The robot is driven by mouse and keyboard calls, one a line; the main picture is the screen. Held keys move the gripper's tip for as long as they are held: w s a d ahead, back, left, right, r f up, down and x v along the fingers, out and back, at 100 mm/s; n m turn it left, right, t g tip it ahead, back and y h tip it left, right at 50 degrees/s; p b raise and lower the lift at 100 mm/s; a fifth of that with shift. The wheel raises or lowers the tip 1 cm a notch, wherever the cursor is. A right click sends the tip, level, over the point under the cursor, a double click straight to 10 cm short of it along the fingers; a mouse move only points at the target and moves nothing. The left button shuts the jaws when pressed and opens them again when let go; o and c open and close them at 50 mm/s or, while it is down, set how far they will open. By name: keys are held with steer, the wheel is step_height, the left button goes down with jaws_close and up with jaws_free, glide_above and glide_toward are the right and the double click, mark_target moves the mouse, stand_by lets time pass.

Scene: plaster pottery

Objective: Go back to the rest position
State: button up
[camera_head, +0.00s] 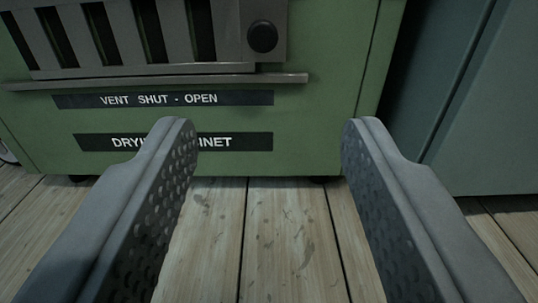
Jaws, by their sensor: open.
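My gripper (270,135) is open and empty, its two grey fingers with dimpled inner faces reaching in from the bottom of the view. In front of it stands a green drying cabinet (320,125). The left finger covers part of the cabinet's lower label (240,141). An upper label (160,99) reads "VENT SHUT - OPEN". Above the labels is a slatted metal vent (120,35) with dark gaps and a round black knob (262,37) at its right end. No contact between the fingers and the cabinet can be made out.
A metal ledge (160,82) juts out below the vent. A blue-grey cabinet or panel (490,120) stands to the right, past a dark gap. The plank floor (275,245) between the fingers is bare apart from dark stains. Part of a wheel (6,150) shows at the left edge.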

steer(key=w+r, duration=0.3)
steer(key=r, duration=2.9)
steer(key=s+a+r, duration=0.1)
steer(key=s+r, duration=0.4)
steer(key=r, duration=0.8)
steer(key=s+a+r, duration=0.1)
steer(key=s+r, duration=0.3)
steer(key=r, duration=1)
steer(key=s+r, duration=2)
steer(key=s, duration=0.2)
steer(key=s+r, duration=0.2)
steer(key=s, duration=1.2)
steer(key=s+a+r, duration=0.1)
steer(key=s+r, duration=0.2)
steer(key=s, duration=1.2)
steer(key=shift+s+r+g, duration=0.15)
steer(key=shift+r+g, duration=0.15)
steer(key=shift+r, duration=0.05)
